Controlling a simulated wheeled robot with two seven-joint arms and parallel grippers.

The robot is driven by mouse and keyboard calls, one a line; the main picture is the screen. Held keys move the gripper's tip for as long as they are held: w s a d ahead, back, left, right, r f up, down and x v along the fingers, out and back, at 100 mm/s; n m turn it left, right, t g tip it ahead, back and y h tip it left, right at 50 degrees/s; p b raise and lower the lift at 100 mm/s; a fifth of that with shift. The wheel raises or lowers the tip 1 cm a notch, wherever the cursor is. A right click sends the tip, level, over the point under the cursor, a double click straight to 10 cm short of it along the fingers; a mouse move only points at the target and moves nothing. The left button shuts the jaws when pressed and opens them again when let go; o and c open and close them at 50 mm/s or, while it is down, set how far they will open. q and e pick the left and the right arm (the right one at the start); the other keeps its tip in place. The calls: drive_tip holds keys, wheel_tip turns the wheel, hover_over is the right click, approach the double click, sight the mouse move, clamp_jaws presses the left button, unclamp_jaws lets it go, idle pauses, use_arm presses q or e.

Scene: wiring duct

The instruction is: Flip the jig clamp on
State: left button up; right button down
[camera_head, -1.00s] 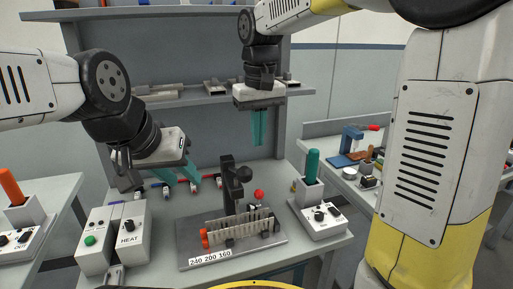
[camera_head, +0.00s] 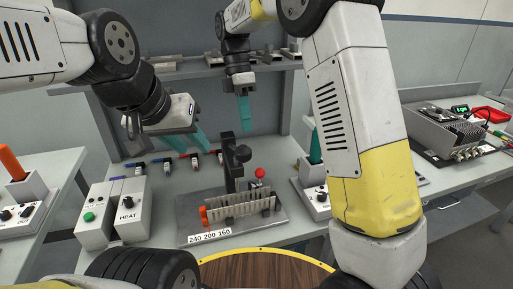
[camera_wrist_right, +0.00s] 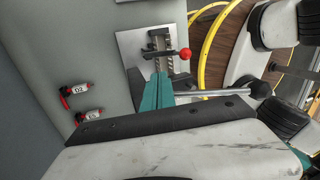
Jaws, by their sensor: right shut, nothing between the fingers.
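The jig (camera_head: 246,202) is a grey plate on the bench with a pale comb-like slotted duct, a dark upright post and a "240 200 160" label. Its clamp has a red ball knob (camera_head: 260,173) standing at the back right of the duct; the knob also shows in the right wrist view (camera_wrist_right: 185,54). My right gripper (camera_head: 245,125) is shut and empty, above and behind the jig. Its teal fingers show in the right wrist view (camera_wrist_right: 157,93), apart from the knob. My left gripper (camera_head: 190,148) is open and empty, above the bench's back left.
A HEAT control box (camera_head: 127,214) stands left of the jig. Several small coloured parts lie along the bench back. A shelf (camera_head: 180,70) runs behind.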

sight(258, 169)
drive_tip(key=s+f, duration=0.1)
drive_tip(key=f, duration=0.1)
drive_tip(key=s+d+f, duration=0.1)
drive_tip(key=s+f, duration=0.1)
drive_tip(key=f, duration=0.1)
drive_tip(key=s+d+f, duration=0.1)
drive_tip(key=s+f, duration=0.1)
drive_tip(key=f, duration=0.1)
drive_tip(key=shift+d, duration=0.15)
drive_tip(key=shift+s+d, duration=0.2)
drive_tip(key=shift+s, duration=0.15)
drive_tip(key=shift+s+d+f+t+y, duration=0.1)
drive_tip(key=shift+s+d+t+y, duration=0.05)
drive_tip(key=shift+s+t, duration=0.2)
drive_tip(key=shift+s+d+f+t+y, duration=0.15)
drive_tip(key=shift+s+t, duration=0.1)
drive_tip(key=shift+s, duration=0.2)
drive_tip(key=shift+s+d+f, duration=0.2)
drive_tip(key=shift+s+f, duration=0.15)
drive_tip(key=shift+s, duration=0.35)
